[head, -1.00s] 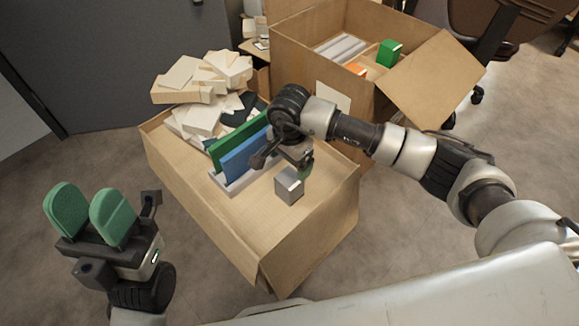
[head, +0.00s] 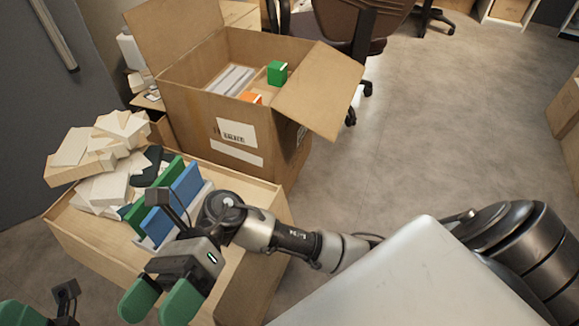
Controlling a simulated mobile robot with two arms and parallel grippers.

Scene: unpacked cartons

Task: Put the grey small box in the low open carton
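My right gripper (head: 160,305) is near the bottom of the head view, in front of the wooden box of books. Its two green fingers are apart, and I see nothing held between them. The grey small box is not visible now; the gripper and arm cover the part of the wooden box's top where it stood earlier. My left gripper (head: 15,313) shows only in part at the bottom left corner, so its opening is unclear. A brown open carton (head: 200,121) stands behind the wooden box, with its flaps spread and a green box (head: 277,72) inside.
The wooden box (head: 98,247) bears a heap of cream boxes (head: 103,152), green and blue books (head: 185,188) at the left and middle. An office chair (head: 345,25) stands behind the carton. Floor (head: 430,130) at the right is clear.

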